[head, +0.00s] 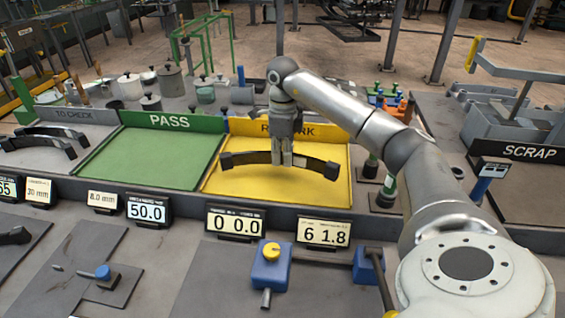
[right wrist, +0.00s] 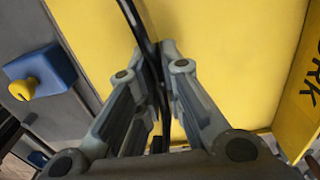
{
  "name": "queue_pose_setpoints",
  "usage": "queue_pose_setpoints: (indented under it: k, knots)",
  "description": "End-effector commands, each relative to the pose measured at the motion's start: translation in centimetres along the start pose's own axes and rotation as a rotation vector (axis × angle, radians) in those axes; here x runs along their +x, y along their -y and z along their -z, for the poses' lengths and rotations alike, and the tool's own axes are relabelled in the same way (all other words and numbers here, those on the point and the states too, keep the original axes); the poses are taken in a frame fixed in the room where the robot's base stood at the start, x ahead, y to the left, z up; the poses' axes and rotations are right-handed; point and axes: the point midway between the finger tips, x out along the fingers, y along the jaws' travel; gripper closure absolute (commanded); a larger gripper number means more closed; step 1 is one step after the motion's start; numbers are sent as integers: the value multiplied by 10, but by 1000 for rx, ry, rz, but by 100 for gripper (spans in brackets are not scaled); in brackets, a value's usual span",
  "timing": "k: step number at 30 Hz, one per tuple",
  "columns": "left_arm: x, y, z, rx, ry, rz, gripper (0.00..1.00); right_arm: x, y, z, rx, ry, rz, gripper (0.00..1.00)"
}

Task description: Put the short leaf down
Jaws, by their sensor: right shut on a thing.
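The short leaf (head: 318,165) is a dark, curved strip. It is over the yellow REWORK tray (head: 230,184), lying roughly across its width. My right gripper (head: 281,160) points down and is shut around the leaf near its middle. In the right wrist view the leaf (right wrist: 146,35) runs as a thin dark edge between the two fingers (right wrist: 158,80), with yellow tray floor behind it. I cannot tell whether the leaf touches the tray floor. My left gripper is not in view.
The green PASS tray (head: 145,160) on the left is empty. The TO CHECK tray (head: 70,115) holds dark curved leaves. The SCRAP bin (head: 515,185) is at the right. Displays, including one reading 61.8 (head: 324,233), line the front. A blue block with a yellow knob (head: 270,266) stands nearer.

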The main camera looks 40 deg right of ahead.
Motion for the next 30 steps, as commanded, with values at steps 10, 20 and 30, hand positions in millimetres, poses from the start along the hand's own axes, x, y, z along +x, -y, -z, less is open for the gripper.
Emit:
queue_pose_setpoints:
  k: [10,20,30]
  knots:
    - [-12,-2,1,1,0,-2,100,26,0,-1,-1,4,1,100]
    - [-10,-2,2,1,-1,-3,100,30,-1,0,-1,0,-1,88]
    - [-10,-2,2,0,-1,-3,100,30,-1,0,-1,0,-1,70]
